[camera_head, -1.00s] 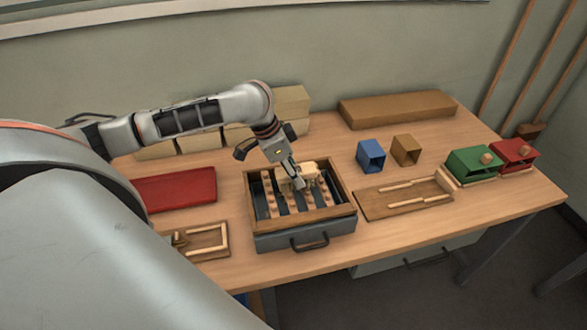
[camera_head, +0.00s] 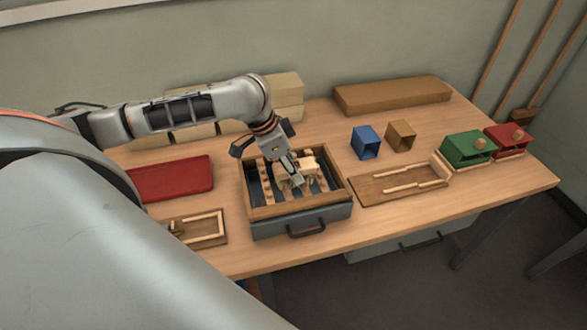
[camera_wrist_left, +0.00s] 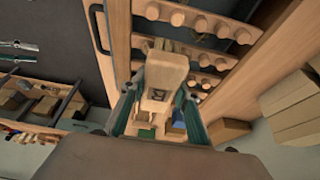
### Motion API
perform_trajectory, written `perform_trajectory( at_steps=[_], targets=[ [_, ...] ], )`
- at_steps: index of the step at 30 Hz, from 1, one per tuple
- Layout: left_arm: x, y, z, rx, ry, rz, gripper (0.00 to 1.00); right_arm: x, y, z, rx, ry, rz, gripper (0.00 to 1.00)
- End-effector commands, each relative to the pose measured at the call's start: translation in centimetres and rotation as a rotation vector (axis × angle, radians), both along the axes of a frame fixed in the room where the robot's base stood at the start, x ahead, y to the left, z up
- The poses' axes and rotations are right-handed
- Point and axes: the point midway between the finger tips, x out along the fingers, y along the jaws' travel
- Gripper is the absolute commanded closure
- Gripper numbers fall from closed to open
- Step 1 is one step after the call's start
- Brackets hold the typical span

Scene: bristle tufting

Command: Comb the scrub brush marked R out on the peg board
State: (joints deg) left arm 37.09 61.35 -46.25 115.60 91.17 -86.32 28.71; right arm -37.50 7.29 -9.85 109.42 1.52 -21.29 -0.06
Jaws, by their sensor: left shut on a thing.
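My left gripper (camera_head: 296,182) is shut on a pale wooden brush (camera_head: 303,163), over the right half of an open wooden-rimmed box (camera_head: 262,212). In the left wrist view the brush (camera_wrist_left: 167,72) stands between the two fingers (camera_wrist_left: 160,112). Rows of wooden pegs (camera_head: 264,177) run inside the box, and this peg board also shows beyond the brush in the wrist view (camera_wrist_left: 200,22). I cannot tell whether the brush touches the pegs. I cannot read an R on it. The right gripper is not in view.
A red tray (camera_head: 172,180) lies left of the box. Right of it are a wooden board with rails (camera_head: 375,193), a blue holder (camera_head: 365,143), a brown holder (camera_head: 401,136), and green (camera_head: 466,150) and red (camera_head: 507,141) boxes. Pale blocks stand behind the arm.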

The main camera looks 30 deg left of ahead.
Motion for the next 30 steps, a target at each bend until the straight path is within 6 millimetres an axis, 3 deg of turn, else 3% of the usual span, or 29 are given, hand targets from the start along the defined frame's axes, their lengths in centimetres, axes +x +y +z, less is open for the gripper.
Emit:
perform_trajectory(
  at_steps=[30],
  targets=[
    [4.1,4.8,0.0,0.002,-0.002,0.003,0.86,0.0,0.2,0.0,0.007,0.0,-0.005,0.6]
  ],
)
